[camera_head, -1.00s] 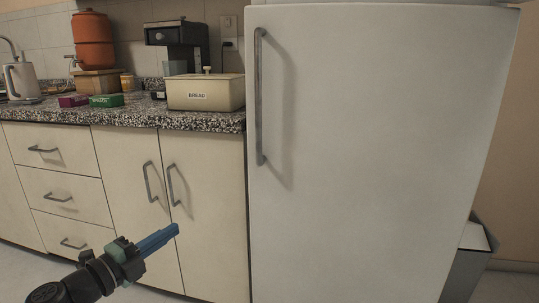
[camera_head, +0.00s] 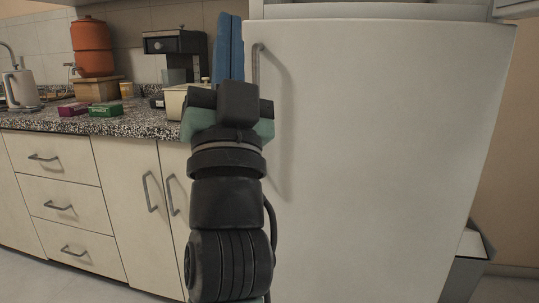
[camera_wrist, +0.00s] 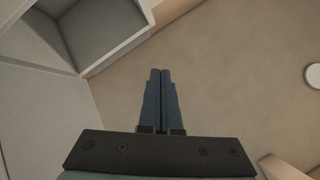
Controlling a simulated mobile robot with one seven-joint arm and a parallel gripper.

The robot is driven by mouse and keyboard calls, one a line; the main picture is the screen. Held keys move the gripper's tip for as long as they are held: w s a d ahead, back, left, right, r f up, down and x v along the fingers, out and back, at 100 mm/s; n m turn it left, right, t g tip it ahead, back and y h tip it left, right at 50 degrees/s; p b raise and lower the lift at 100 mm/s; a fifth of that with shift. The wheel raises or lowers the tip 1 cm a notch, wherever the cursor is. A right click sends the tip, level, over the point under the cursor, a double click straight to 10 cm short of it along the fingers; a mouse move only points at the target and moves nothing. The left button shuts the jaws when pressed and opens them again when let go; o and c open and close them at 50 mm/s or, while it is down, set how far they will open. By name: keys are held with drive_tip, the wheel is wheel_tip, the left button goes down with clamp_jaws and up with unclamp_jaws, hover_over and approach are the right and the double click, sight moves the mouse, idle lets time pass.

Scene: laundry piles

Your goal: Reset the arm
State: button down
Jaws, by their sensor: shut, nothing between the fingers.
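My gripper (camera_head: 228,50) stands upright in the head view, with its blue fingers pointing up in front of the wall beside the fridge's upper left edge. In the wrist view the blue fingers (camera_wrist: 160,85) lie side by side with nothing between them. The fingers are shut and empty. My black arm covers part of the counter's right end and most of the bread box (camera_head: 175,101).
The white fridge (camera_head: 390,150) with its grey handle (camera_head: 257,70) fills the right. The counter (camera_head: 140,122) holds a kettle (camera_head: 21,88), an orange dispenser (camera_head: 92,47), a coffee maker (camera_head: 172,42) and small boxes. A grey bin (camera_head: 468,262) stands right of the fridge.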

drive_tip(key=s+d+r+n+g+h+p, duration=0.15)
drive_tip(key=s+d+n, duration=0.3)
drive_tip(key=s, duration=0.85)
wheel_tip(320, 180, up, 39)
drive_tip(key=p, duration=3.7)
drive_tip(key=shift+m+p, duration=0.35)
drive_tip(key=shift+m, duration=0.1)
drive_tip(key=shift+a+f+t+h, duration=0.1)
drive_tip(key=shift+t+h, duration=0.15)
